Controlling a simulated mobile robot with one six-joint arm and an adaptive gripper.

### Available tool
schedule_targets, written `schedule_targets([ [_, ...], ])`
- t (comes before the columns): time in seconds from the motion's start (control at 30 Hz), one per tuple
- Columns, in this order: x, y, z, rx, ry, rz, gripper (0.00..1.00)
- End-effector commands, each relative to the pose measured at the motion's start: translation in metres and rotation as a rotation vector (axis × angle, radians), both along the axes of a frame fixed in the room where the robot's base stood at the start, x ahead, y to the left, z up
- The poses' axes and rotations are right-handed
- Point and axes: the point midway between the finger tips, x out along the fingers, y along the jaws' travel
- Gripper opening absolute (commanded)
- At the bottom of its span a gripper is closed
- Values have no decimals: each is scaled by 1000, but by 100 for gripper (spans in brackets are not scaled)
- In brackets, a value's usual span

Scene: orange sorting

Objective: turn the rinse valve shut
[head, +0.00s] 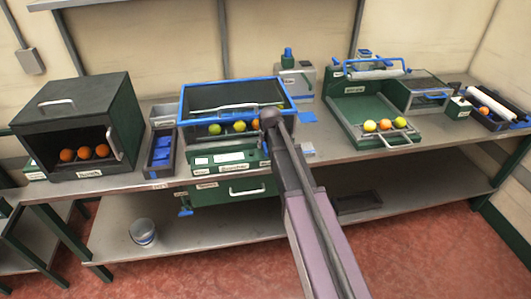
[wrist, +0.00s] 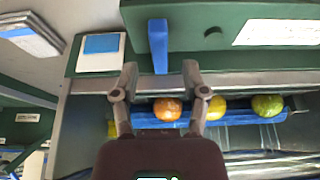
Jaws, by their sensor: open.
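A blue lever (wrist: 158,42), which looks like the rinse valve handle, stands on the green front panel (wrist: 190,30) in the wrist view. It runs straight from the panel toward the basin, and no label for it is readable. My gripper (wrist: 159,69) is open, and its fingertips lie on either side of the lever's near end in the picture. Whether they touch it I cannot tell. In the head view my arm covers this end of the panel, so lever and fingers are hidden there.
The blue-framed basin (head: 181,106) holds several fruits, among them an orange one (wrist: 168,108) beside my fingers. A white block with a blue top (wrist: 101,50) lies near the lever. A dark green box (head: 90,100) stands left, a green tray (head: 350,122) right.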

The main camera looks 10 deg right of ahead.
Motion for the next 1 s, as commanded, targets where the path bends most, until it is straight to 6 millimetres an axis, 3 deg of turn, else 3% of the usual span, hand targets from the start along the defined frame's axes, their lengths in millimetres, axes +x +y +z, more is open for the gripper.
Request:
schedule_targets([
  [0.4,12,-1,-31,0,0,-1,57],
  [0.97,15,-1,-35,0,0,-1,57],
  [1.0,15,-1,-35,0,0,-1,45],
])
